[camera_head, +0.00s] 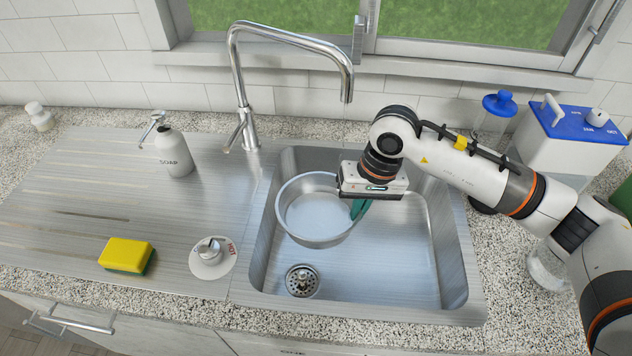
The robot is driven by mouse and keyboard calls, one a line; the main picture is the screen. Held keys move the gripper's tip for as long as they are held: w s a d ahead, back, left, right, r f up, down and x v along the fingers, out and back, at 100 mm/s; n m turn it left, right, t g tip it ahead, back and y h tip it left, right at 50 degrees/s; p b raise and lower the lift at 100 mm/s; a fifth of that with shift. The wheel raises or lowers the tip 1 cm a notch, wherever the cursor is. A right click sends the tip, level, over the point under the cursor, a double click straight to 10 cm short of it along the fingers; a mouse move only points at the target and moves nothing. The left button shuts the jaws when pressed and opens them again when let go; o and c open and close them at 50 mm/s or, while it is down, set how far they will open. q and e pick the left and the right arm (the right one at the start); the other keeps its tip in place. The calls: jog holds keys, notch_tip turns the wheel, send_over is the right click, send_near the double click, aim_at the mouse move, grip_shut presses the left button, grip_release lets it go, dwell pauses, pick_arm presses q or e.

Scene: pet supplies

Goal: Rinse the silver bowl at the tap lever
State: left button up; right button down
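The silver bowl (305,225) is upright and empty in the left part of the steel sink (400,265), behind the drain. My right gripper (361,209) reaches in from the right, with its teal fingers at the bowl's right rim. The fingers look closed around the rim, partly hidden by the gripper body. The tap (290,38) arches over the sink from behind, and no water shows at its spout. The tap lever (235,137) sticks out at the tap's base. My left gripper is not in view.
A round knob (209,250) marked HOT sits on the drainboard left of the sink. A soap bottle (174,152) and a yellow-green sponge (127,255) stand further left. A white container with a blue lid (575,125) is at the back right. The sink's right side is free.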

dwell(0.5)
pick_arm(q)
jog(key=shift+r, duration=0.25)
pick_arm(e)
jog(key=s+r, duration=0.4)
jog(key=s, duration=0.1)
jog(key=shift+a, duration=0.4)
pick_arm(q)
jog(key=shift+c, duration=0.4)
